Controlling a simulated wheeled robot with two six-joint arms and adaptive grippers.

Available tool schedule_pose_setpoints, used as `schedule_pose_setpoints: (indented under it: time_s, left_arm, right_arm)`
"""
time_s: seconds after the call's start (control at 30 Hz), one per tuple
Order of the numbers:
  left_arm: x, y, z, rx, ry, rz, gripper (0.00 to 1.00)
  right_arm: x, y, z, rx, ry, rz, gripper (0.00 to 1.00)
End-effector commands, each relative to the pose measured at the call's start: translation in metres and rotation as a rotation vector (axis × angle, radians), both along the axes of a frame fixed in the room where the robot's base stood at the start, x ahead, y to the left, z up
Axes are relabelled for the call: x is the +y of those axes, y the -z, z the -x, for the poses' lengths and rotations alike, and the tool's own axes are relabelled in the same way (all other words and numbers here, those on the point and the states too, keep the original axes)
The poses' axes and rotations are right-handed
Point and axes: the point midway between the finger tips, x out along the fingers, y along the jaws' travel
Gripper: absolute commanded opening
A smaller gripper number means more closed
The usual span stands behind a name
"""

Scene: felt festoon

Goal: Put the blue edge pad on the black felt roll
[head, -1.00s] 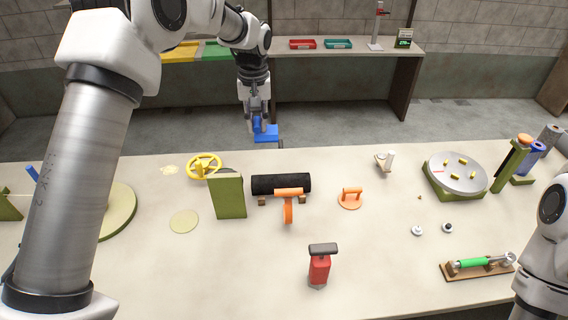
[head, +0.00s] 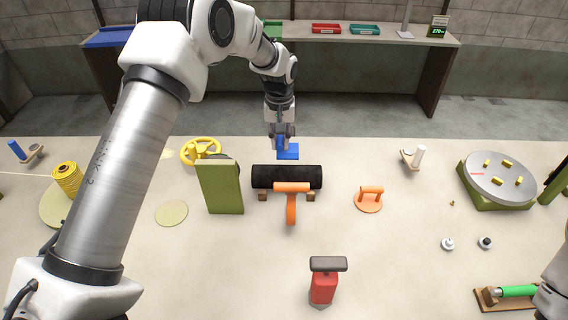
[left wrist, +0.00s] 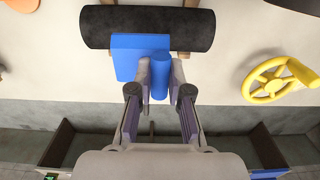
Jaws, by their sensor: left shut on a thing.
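The blue edge pad (head: 288,152) is a blue block with a round handle; it also shows in the left wrist view (left wrist: 128,58). My left gripper (head: 281,138) is shut on its handle, and the two fingers (left wrist: 160,80) flank it in the left wrist view. The black felt roll (head: 287,177) lies on wooden supports on the table, just in front of the pad in the head view. In the left wrist view the pad partly overlaps the near side of the roll (left wrist: 190,28); I cannot tell whether they touch. My right gripper is not in view.
An orange tool (head: 291,200) stands against the roll's front. A green upright block (head: 220,187) and yellow wheel (head: 200,151) are to the left. A red tool (head: 325,282) stands in front.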

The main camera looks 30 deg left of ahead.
Motion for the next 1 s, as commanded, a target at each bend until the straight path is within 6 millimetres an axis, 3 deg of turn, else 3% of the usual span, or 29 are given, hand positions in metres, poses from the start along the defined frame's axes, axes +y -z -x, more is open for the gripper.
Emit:
schedule_pose_setpoints:
  time_s: [0.03,0.4,0.83,0.87,0.9,0.93,1.0]
  left_arm:
    - [0.0,0.007,0.001,0.003,0.0,0.0,0.0]
    - [0.0,0.061,0.0,-0.001,0.0,0.0,0.0]
    - [0.0,0.069,0.0,-0.001,0.0,0.0,0.0]
    - [0.0,0.07,0.0,-0.001,0.0,0.0,0.21]
    - [0.0,0.069,0.0,-0.001,0.0,0.0,0.35]
    - [0.0,0.069,0.0,-0.001,0.0,0.0,0.43]
    - [0.0,0.069,0.0,-0.001,0.0,0.0,0.43]
  right_arm:
    - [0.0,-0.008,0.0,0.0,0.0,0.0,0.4]
    - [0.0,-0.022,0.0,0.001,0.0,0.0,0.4]
    - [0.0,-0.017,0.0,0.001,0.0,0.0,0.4]
    - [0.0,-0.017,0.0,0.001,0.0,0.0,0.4]
    - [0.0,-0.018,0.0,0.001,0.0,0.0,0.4]
    - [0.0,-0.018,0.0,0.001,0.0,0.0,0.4]
    - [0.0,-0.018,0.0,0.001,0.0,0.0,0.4]
